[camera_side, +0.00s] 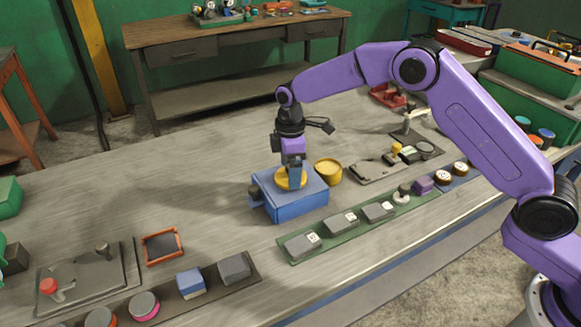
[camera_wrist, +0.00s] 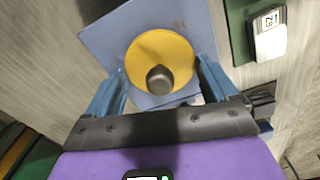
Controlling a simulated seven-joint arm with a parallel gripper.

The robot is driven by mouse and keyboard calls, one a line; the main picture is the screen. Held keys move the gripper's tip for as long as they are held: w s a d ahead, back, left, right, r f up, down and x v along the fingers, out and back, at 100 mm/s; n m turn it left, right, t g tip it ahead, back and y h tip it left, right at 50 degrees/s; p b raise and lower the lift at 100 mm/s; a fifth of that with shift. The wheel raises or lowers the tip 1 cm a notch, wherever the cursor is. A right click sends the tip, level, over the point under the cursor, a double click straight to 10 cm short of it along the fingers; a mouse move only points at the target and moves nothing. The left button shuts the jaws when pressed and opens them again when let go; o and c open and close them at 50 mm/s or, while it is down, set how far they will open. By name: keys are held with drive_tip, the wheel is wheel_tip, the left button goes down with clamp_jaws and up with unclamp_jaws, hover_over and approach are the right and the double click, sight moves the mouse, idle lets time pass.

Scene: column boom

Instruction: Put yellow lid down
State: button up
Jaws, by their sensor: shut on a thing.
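The yellow lid (camera_side: 291,180) is a round disc at the top of a blue box (camera_side: 296,208). My gripper (camera_side: 291,182) points down and is shut on the lid. In the wrist view its blue fingers (camera_wrist: 162,72) stand at either side of the lid. I cannot tell whether the lid rests on the box or hangs just above it.
A yellow pot (camera_side: 328,172) stands close right of the box. A green strip (camera_side: 330,240) with several grey blocks lies in front. An orange-framed tray (camera_side: 162,247) and a grey plate with levers (camera_side: 85,278) lie left. The bench's left middle is clear.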

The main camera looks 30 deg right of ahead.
drive_tip(key=shift+f, duration=0.15)
drive_tip(key=o, duration=0.8)
wheel_tip(320, 180, up, 12)
idle(0.4)
